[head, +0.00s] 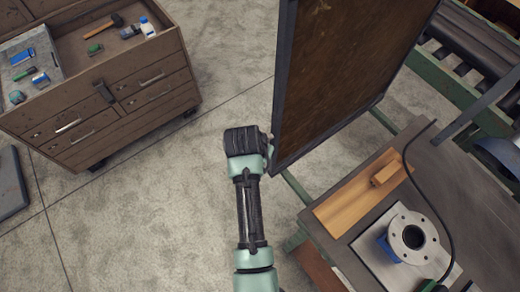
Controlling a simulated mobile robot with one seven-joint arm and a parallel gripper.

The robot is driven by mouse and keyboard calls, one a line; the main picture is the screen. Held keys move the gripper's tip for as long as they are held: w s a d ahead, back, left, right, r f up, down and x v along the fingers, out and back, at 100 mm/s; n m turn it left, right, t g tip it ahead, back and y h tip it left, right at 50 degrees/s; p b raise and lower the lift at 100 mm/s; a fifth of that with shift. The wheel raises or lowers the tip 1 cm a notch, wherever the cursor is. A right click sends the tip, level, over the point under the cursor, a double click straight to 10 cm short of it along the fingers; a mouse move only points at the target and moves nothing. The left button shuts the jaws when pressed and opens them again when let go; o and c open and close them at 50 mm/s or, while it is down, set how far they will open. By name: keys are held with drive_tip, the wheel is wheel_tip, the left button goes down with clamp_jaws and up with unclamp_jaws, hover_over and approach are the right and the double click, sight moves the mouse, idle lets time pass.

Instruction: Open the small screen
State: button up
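The screen (345,65), a brown panel in a dark frame, stands upright beside the workbench, and its top runs out of the picture. My arm comes up from the bottom edge. My gripper (268,150) is at the screen's lower left edge, at the end of the dark wrist. It looks close to or touching the frame; I cannot tell which. The fingers are mostly hidden by the wrist and the frame, so I cannot see whether they are open or shut on the edge.
A workbench (455,185) at right holds a flanged pipe (413,237) on a pale plate, a wooden board (350,195) and a black cable. A wooden drawer cabinet (110,90) with tools stands at upper left. Rollers (470,45) lie behind the screen.

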clamp_jaws()
idle(1.4)
